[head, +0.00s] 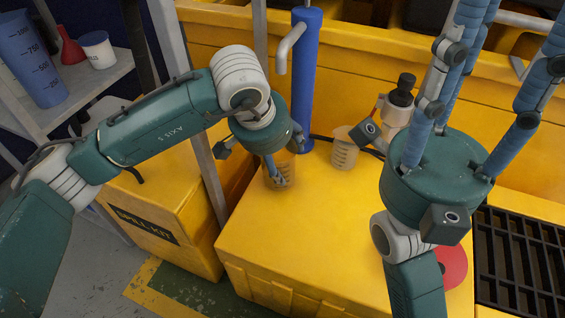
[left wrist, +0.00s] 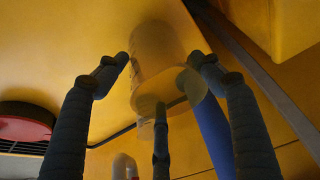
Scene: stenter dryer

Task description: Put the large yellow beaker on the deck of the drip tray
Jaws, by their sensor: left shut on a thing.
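The large yellow beaker (head: 289,172) is translucent and upright at the far left part of a yellow box top. My left gripper (head: 277,180) comes down over it from above and is shut on it. In the left wrist view the beaker (left wrist: 153,50) lies between my left gripper's fingers (left wrist: 160,85). I cannot tell whether its base touches the surface. The drip tray's black grated deck (head: 520,255) shows at the lower right, partly cut off by the frame. My right gripper (head: 485,70) points upward, its fingers spread and empty, with some tips near or past the frame edge.
A second, paler beaker (head: 343,155) stands right of the held one. A blue post (head: 304,90) with a grey spout rises behind. A black-capped bottle (head: 398,105) stands behind my right gripper. A red disc (head: 454,267) lies beside the grating. The yellow box top (head: 310,235) is clear in front.

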